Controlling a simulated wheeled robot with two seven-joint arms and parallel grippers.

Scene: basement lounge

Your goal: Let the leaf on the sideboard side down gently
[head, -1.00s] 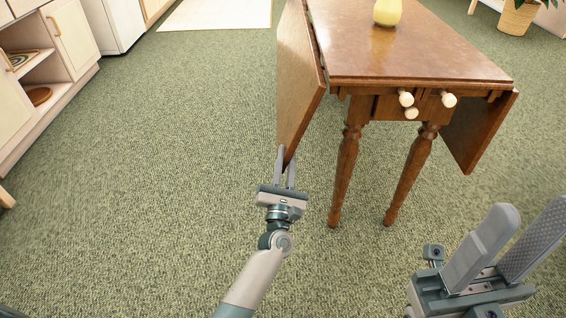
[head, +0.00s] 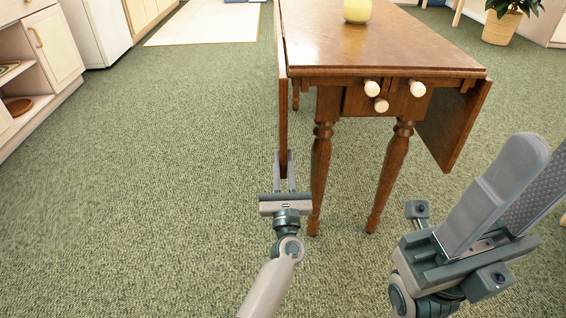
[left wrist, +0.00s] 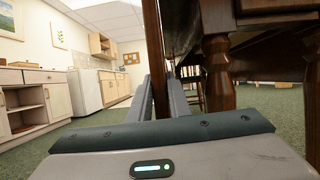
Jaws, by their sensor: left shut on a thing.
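The drop-leaf table (head: 380,45) is brown wood with turned legs. Its left leaf (head: 282,95), on the sideboard side, hangs almost straight down and shows nearly edge-on in the head view. My left gripper (head: 284,172) is shut on the lower near corner of this leaf. In the left wrist view the leaf (left wrist: 155,50) rises upright from between the fingers (left wrist: 160,98). The right leaf (head: 455,120) also hangs down, slightly slanted. My right gripper (head: 515,200) is raised at the lower right, apart from the table, with its fingers spread and nothing seen between them.
A yellow vase (head: 357,10) stands on the tabletop. Several pale knobs (head: 382,105) stick out at the table's near end. Turned legs (head: 318,170) stand close right of my left gripper. The sideboard (head: 45,50) is at far left, with clear green carpet between.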

